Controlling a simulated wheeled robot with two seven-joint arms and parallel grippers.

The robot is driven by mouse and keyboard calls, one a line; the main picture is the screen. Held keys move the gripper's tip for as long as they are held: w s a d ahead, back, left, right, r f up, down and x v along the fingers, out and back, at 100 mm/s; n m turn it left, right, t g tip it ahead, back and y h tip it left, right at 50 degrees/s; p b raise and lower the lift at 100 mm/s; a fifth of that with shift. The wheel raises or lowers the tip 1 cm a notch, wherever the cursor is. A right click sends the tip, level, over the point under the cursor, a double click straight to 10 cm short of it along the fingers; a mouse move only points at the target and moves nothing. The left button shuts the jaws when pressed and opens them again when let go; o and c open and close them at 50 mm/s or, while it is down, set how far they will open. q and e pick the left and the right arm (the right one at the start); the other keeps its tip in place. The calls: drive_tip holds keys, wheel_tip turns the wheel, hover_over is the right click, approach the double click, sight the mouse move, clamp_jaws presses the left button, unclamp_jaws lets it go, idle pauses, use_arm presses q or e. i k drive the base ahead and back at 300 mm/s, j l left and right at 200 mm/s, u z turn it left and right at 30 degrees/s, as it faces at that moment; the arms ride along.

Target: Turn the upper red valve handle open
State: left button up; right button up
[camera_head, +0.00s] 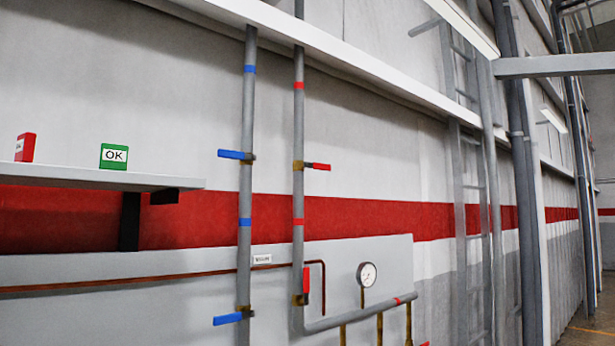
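The upper red valve handle (318,166) is on the grey pipe with red bands (298,130). It sticks out to the right of its brass valve body (298,165), nearly level and across the pipe. A lower red handle (306,281) on the same pipe stands upright, along the pipe. Neither of my grippers shows in the head view.
A parallel pipe with blue bands (247,120) stands close on the left, with blue handles (234,155) and (230,318) pointing left. A shelf (100,179) holds red (26,148) and green (114,157) signs. A gauge (367,274) sits lower right.

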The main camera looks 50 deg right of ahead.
sight(314, 165)
drive_tip(key=z, duration=1.85)
